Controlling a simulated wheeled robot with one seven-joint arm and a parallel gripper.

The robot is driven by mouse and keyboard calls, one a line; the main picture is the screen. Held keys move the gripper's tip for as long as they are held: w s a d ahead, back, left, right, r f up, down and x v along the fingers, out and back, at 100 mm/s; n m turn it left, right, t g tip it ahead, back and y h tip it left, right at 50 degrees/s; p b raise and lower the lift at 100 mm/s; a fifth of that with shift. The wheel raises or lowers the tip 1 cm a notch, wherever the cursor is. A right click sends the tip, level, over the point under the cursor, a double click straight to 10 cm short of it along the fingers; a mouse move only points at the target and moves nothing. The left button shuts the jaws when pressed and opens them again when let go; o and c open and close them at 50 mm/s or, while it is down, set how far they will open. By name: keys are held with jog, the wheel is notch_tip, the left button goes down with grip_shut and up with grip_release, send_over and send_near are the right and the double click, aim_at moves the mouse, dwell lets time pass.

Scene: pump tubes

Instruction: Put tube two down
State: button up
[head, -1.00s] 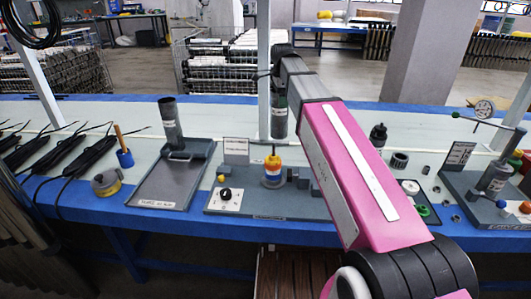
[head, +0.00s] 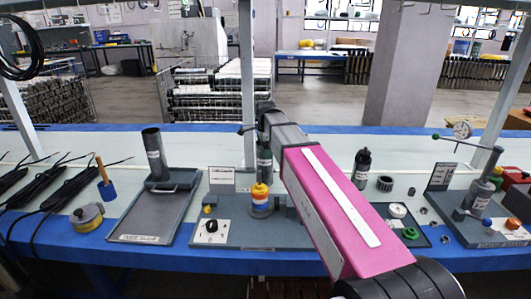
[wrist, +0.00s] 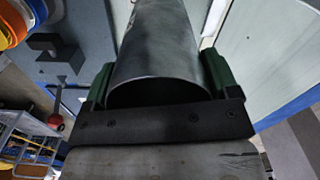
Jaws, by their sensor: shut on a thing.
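My gripper (head: 264,132) is shut on a grey tube (head: 264,163), with a green finger pad on each side of it in the wrist view (wrist: 158,75). The held tube (wrist: 160,45) hangs about upright near the back of the middle station. Its lower end is hidden behind the yellow-topped bottle (head: 260,202) and the station, so I cannot tell whether it touches anything. Another grey tube (head: 155,158) stands upright at the back of the left tray (head: 150,220). I cannot read the held tube's label.
The middle station (head: 240,235) has a knob and grey blocks. A dark bottle (head: 362,170) and a black ring (head: 385,184) stand to the right of my arm. The gauge station (head: 470,232) holds a tube at far right. Bare pale bench lies behind the left tray.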

jog(key=shift+f, duration=0.55)
jog(key=o, duration=1)
notch_tip(320, 180, up, 12)
